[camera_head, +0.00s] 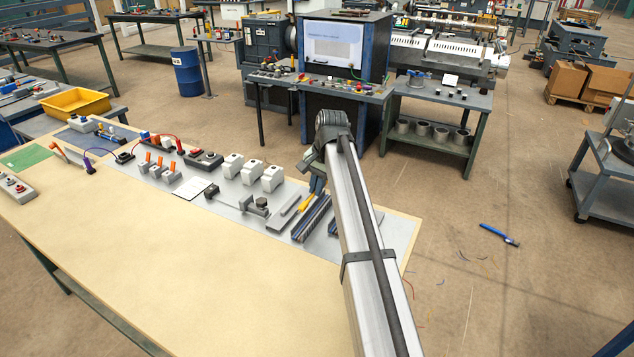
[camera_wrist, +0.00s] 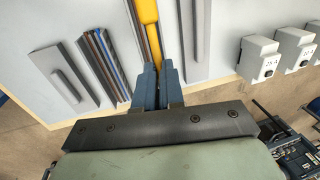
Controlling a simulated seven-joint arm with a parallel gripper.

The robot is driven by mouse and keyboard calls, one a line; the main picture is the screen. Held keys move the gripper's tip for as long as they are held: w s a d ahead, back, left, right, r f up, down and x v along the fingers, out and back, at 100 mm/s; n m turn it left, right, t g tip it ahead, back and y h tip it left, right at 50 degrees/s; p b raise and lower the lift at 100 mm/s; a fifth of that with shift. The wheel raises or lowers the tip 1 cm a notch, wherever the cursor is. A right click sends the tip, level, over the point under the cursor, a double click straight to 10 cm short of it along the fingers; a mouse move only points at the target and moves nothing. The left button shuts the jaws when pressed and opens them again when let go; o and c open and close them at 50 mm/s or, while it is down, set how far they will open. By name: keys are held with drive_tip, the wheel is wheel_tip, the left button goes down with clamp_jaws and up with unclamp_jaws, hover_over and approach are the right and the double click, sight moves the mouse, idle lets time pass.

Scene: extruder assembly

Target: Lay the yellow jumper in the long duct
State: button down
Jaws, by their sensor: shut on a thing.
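The yellow jumper (camera_wrist: 147,14) is held between the fingertips of my gripper (camera_wrist: 157,75). In the wrist view it runs away from the fingers toward the top edge. In the head view a short piece of the jumper (camera_head: 306,203) shows beside my gripper (camera_head: 317,188). A grey duct with blue and brown wires in it (camera_wrist: 104,62) lies left of the jumper in the wrist view; it also shows in the head view (camera_head: 311,220). A grey strip with a narrow bar (camera_wrist: 200,40) lies to the right. I cannot tell the jumper's height above the board, nor surely which channel is the long duct.
A short grey plate with a bar (camera_wrist: 62,84) lies beyond the wired duct. White modules (camera_head: 252,172) stand on the board behind my gripper. A grey clamp-like part (camera_head: 254,206) lies to the left. The wooden table front (camera_head: 200,265) is clear.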

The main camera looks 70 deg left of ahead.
sight(315, 214)
drive_tip(key=shift+f, duration=3.55)
drive_tip(key=c, duration=1.3)
unclamp_jaws()
drive_tip(key=shift+o, duration=0.7)
wheel_tip(315, 214, up, 14)
drive_tip(key=w+d, duration=0.1)
drive_tip(key=d, duration=0.1)
drive_tip(key=shift+w+f, duration=0.2)
drive_tip(key=shift+w, duration=0.2)
